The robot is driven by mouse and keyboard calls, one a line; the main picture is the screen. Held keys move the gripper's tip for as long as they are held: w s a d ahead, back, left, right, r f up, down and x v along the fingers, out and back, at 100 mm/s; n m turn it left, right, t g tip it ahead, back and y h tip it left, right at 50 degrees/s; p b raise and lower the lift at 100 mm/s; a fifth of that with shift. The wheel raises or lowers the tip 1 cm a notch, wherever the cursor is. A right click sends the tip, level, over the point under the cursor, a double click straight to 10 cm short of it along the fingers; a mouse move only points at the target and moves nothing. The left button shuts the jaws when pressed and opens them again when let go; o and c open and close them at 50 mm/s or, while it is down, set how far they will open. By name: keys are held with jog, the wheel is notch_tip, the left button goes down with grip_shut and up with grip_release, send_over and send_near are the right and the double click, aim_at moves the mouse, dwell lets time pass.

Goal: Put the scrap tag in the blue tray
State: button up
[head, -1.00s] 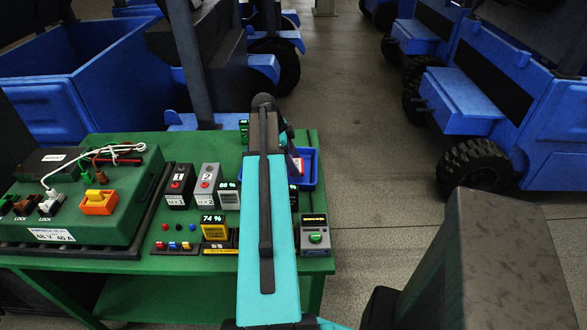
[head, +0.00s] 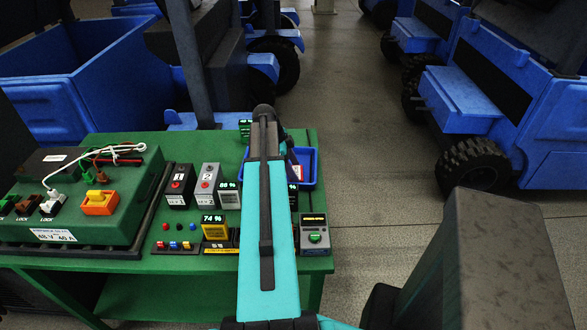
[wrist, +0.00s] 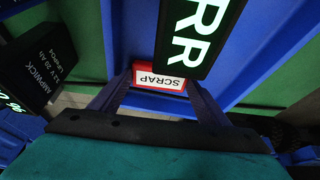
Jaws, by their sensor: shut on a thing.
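The scrap tag (wrist: 160,77) is a small red piece with a white label reading SCRAP, upside down in the wrist view. My gripper (wrist: 159,80) is shut on it, with one finger at each end. The blue tray (head: 309,171) stands on the green table's right side, partly hidden behind my teal arm. In the wrist view the tray's blue surface (wrist: 270,45) fills much of the background behind the tag. I cannot tell whether the tag touches the tray. In the head view my arm mostly hides the gripper.
A black block with large RR letters (wrist: 200,30) overlaps the tag's upper edge in the wrist view. A black AMPWICK battery (wrist: 45,75) is at left. Several batteries and a tester (head: 314,235) stand on the green table (head: 130,280). A charger (head: 85,225) is at left.

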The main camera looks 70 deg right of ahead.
jog(key=shift+f, duration=0.15)
jog(key=o, duration=0.8)
jog(key=shift+c, duration=0.2)
jog(key=shift+r, duration=0.25)
jog(key=b+v, duration=0.3)
jog(key=v, duration=0.9)
jog(key=shift+s+f, duration=0.1)
